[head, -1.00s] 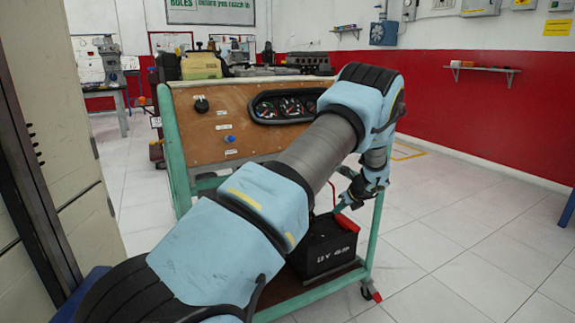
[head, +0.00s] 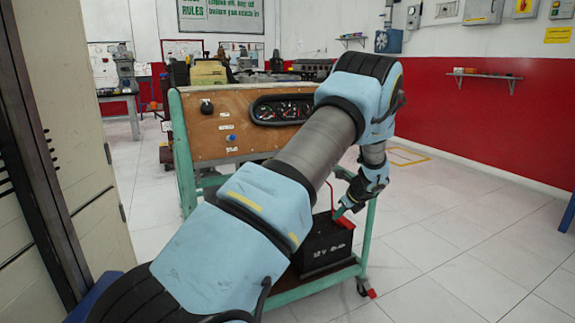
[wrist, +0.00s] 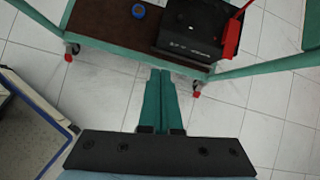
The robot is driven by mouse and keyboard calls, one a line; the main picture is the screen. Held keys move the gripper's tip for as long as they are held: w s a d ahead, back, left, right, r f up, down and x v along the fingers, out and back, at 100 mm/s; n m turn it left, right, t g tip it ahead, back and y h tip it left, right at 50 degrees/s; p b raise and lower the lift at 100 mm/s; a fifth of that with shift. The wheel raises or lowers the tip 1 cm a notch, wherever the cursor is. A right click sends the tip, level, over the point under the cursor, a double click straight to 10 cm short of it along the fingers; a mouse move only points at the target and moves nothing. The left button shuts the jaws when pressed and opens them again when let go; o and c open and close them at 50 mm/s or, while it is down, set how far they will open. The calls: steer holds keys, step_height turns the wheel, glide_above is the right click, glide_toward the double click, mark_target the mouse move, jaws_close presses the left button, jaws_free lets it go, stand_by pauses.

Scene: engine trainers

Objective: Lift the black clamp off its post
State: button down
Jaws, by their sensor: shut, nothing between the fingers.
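A black battery (head: 326,246) stands on the lower shelf of the green-framed trainer cart, and its top shows in the wrist view (wrist: 192,28). A red piece, perhaps a clamp or cover (wrist: 232,38), is at the battery's right edge in the wrist view. I cannot make out the black clamp or its post against the dark battery top. My gripper (wrist: 158,72) is shut and empty, its teal fingers together, pointing at the cart's front rail near the battery. In the head view my gripper (head: 340,212) is by the battery's upper right and the red piece.
The cart's green lower rail (wrist: 110,55) runs along the shelf's front edge. A blue roll (wrist: 138,11) lies on the brown shelf left of the battery. A gauge panel (head: 283,109) rises above. Clear tiled floor (head: 455,240) lies to the right.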

steer(key=s+a+r+n+g+h, duration=0.1)
steer(key=s+a+r+n+g, duration=0.1)
steer(key=s+a+r+n, duration=0.5)
steer(key=s+a+r+n+g, duration=0.1)
steer(key=s+a+r+n, duration=0.1)
steer(key=s+a+n, duration=0.35)
steer(key=s+a+r+n+g+h, duration=0.1)
steer(key=s+a+r+n, duration=0.2)
steer(key=s+a+n, duration=0.55)
steer(key=s+a+r+n+g+h, duration=0.1)
steer(key=s+a+r+n+h, duration=0.15)
steer(key=s+n, duration=0.6)
step_height(320, 180, up, 15)
steer(key=s+m+p, duration=0.2)
steer(key=p, duration=1.3)
steer(key=shift+s+a+y, duration=0.25)
steer(key=shift+y, duration=0.2)
steer(key=shift+w, duration=0.15)
